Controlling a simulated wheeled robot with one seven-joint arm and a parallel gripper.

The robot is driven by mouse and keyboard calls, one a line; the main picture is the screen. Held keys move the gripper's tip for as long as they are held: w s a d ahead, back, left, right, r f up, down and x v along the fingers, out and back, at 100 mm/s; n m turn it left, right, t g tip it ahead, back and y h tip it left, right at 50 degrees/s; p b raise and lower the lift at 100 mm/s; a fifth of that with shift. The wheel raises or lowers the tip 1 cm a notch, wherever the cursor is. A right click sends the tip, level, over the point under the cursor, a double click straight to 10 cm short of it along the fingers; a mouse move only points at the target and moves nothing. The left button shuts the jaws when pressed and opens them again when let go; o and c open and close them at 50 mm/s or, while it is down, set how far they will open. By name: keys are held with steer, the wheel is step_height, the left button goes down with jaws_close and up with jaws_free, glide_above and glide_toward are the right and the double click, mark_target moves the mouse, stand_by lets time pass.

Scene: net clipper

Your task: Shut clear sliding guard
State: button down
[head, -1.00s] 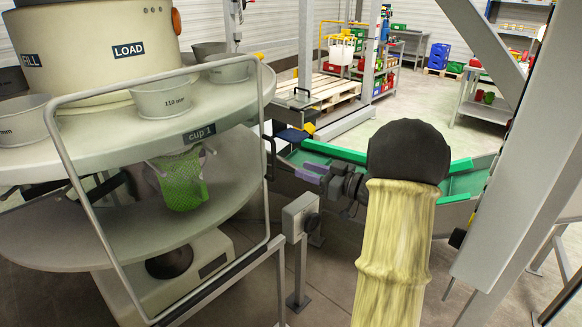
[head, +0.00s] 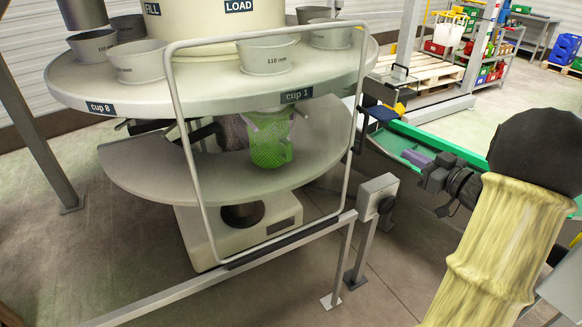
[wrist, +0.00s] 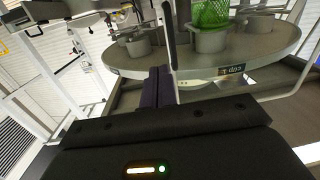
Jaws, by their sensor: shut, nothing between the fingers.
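The clear guard is a see-through panel in a rounded grey tube frame (head: 176,95), upright in front of the right part of the round machine in the head view. Its lower edge has a black strip (head: 270,246) at the grey rail. My gripper (head: 413,158) has purple fingers and is right of the frame, apart from it in the picture. In the wrist view, which looks upside down, the fingers (wrist: 157,88) are together and empty. A dark upright bar (wrist: 168,35) shows close beyond them; I cannot tell whether they touch it.
The round table (head: 200,93) carries several grey cups. A green net (head: 268,140) hangs below cup 1. A grey post box (head: 377,195) stands right of the guard. A green-edged conveyor (head: 440,145) lies behind my arm.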

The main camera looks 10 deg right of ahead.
steer(key=a+f+m+g+h, duration=0.4)
steer(key=a+f+m+h, duration=0.15)
steer(key=a+h, duration=0.25)
steer(key=s+a+f+n+g+h+b, duration=0.1)
steer(key=s+a+f+n+g, duration=0.2)
steer(key=s+a+f+g, duration=0.4)
steer(key=s+a+f+n+g+h+b, duration=0.1)
steer(key=s+a+f+n+g+b, duration=0.2)
steer(key=s+a, duration=0.7)
steer(key=w+a+r+n+t+h+b, duration=0.1)
steer(key=w+a+r+n+t+h, duration=0.2)
steer(key=a, duration=0.5)
steer(key=w+a+r+n+t+h+b, duration=0.1)
steer(key=w+a+n+t+h+b, duration=0.2)
steer(key=w+a, duration=0.4)
steer(key=s+a+r+n+t+y, duration=0.1)
steer(key=a+r+t, duration=0.2)
steer(key=a, duration=0.3)
steer(key=s+a+r+n+t+y, duration=0.1)
steer(key=s+a+r+t, duration=0.1)
steer(key=a, duration=0.5)
steer(key=s+a+r+n+t+y+b, duration=0.1)
steer(key=s+a+r+t+y, duration=0.1)
steer(key=a+r+t, duration=0.2)
steer(key=shift+a+r+t, duration=0.25)
steer(key=shift+a+t, duration=0.25)
steer(key=shift+a, duration=0.7)
